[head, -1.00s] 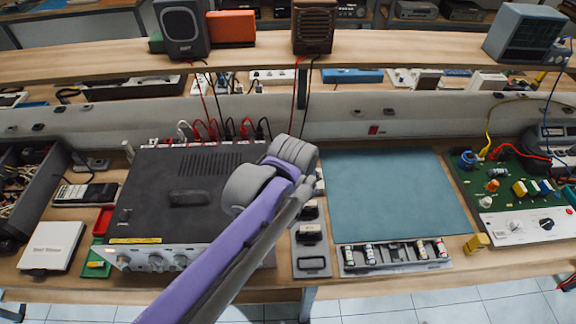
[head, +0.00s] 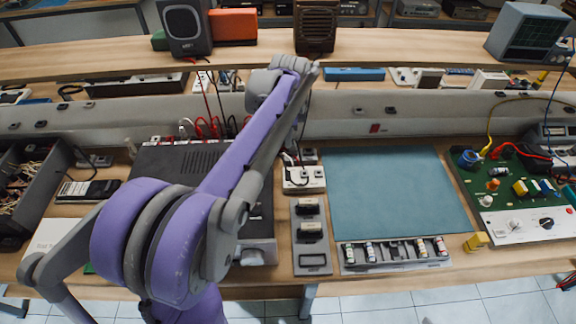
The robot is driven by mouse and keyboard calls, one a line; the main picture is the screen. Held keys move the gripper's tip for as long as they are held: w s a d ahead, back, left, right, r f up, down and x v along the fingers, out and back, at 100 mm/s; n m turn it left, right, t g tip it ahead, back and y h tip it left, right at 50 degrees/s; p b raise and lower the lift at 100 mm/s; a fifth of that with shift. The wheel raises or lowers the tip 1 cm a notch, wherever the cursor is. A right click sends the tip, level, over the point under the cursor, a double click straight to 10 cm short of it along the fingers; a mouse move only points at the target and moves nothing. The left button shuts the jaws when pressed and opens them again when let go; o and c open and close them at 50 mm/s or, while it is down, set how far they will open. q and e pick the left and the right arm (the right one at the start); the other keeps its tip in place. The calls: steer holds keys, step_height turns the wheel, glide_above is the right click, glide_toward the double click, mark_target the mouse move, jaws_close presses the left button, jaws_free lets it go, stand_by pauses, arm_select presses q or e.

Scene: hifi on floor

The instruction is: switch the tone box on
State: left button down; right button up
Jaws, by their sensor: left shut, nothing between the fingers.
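A small pale box (head: 303,184) with dark details on its top stands between the dark amplifier and the blue-green mat; I take it for the tone box. Its switch and its state are too small to tell. My left arm reaches in from the lower left, over the amplifier (head: 172,166), with its wrist raised near the shelf edge. My left gripper (head: 296,157) points down close behind or above the pale box, mostly hidden by my forearm. It is shut and empty; I cannot tell whether it touches the box. My right gripper is out of view.
A grey tray (head: 312,264) with black parts lies in front of the pale box. The mat (head: 390,190) is clear. A green circuit board (head: 500,180) stands at the right. Red and black cables hang from the shelf (head: 400,45), which carries speakers.

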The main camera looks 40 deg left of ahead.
mark_target(288, 172)
arm_select(q)
steer(key=f, duration=0.4)
steer(key=w+f, duration=0.1)
steer(key=f, duration=0.4)
steer(key=a+f, duration=0.1)
steer(key=f, duration=0.4)
steer(key=shift+w, duration=0.15)
steer(key=shift+a+f+b, duration=0.1)
steer(key=shift+f+b, duration=0.2)
steer(key=shift+b, duration=0.15)
steer(key=shift+r, duration=0.15)
